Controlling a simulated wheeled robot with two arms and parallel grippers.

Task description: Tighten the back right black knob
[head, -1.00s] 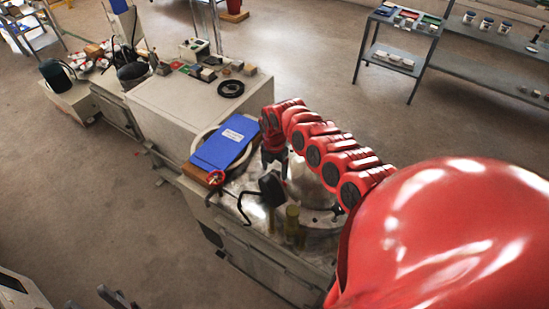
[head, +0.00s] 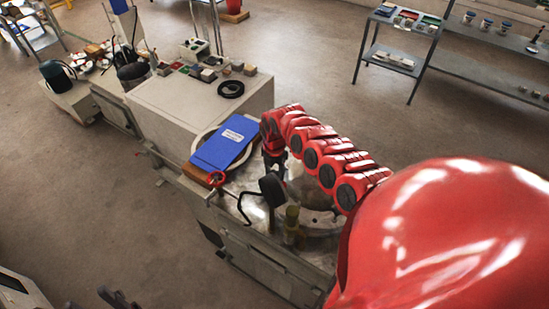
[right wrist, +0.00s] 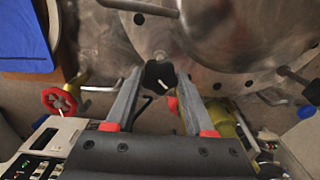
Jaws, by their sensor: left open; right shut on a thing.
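A black lobed knob (right wrist: 158,70) shows in the right wrist view, in front of the round metal plate (right wrist: 115,50). My right gripper (right wrist: 160,77) has its two grey fingers on either side of the knob and is shut on it. In the head view my red right arm reaches in from the right over the machine, and I cannot make out the fingertips or the knob there. My left gripper (head: 118,297) is open and empty at the bottom left edge of the head view, away from the machine.
A bent black rod (head: 245,207) and a yellowish post (head: 292,214) stand near the work area. A large beige cabinet (head: 195,105) is behind. The floor at left is clear.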

